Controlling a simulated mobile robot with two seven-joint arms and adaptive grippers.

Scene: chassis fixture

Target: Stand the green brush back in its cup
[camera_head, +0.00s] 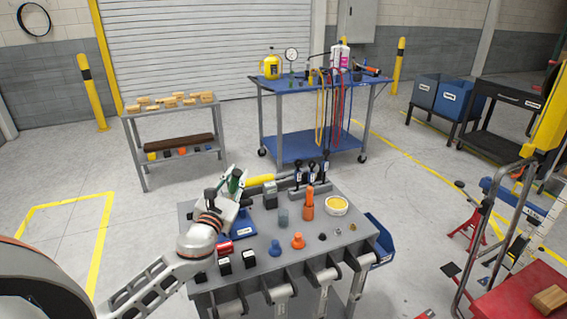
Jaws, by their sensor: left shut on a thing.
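My left gripper (228,192) is over the back left part of the grey workbench top (262,262), above a blue tray. It is shut on a green thing, which appears to be the green brush (235,181). The brush stands roughly upright, and the fingers hide part of it. A small grey-green cup (283,217) stands on the bench to the right of the gripper, apart from the brush. I cannot tell for certain that it is the brush's cup. My right gripper is not in view.
An orange bottle (308,205), a bowl of yellow stuff (336,206), and blue (275,248) and orange (298,241) knobs stand on the bench. A rack of black-handled tools (311,185) is at the back.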

